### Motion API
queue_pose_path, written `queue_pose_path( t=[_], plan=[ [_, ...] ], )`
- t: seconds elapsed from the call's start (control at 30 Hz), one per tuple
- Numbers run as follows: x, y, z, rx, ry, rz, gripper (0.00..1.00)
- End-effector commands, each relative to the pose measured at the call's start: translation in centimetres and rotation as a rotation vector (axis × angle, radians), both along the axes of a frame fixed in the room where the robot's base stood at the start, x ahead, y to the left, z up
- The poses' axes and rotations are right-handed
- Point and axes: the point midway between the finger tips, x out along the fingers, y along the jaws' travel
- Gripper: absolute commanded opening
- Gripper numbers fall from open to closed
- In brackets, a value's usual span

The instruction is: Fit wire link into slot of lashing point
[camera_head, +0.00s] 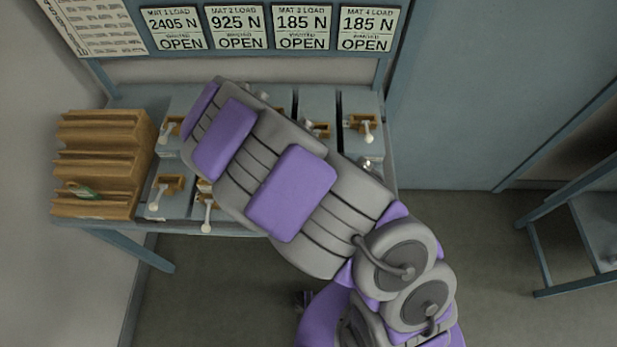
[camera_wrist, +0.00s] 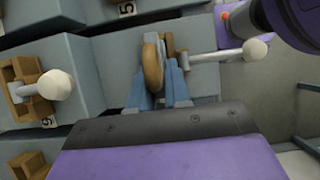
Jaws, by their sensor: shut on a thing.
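In the wrist view my gripper (camera_wrist: 163,92) has its blue-grey fingers closed around a tan, rounded link (camera_wrist: 153,65), seen nearly edge-on and upright. In the head view my arm hides the gripper and the link.
Other lashing points with brown fittings and white-knobbed levers stand on the bench, one at the right (camera_head: 362,125) and one at the front left (camera_head: 167,190). A wooden rack (camera_head: 100,150) holds a small green item. Load signs (camera_head: 238,28) above all read OPEN.

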Motion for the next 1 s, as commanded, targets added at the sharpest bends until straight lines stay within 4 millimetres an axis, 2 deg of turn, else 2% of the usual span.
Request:
queue_pose_path(
  t=[0.3,0.33,0.6,0.87,1.0],
  plan=[
    [0.01,0.02,-0.71,0.001,0.0,0.001,0.0],
    [0.02,0.02,-0.68,0.001,0.0,0.001,0.2],
    [0.03,0.01,-0.66,0.001,-0.001,0.0,0.46],
    [0.0,0.03,-0.61,0.001,0.0,0.0,0.47],
    [0.02,0.48,0.22,0.001,0.0,0.0,0.47]
  ],
)
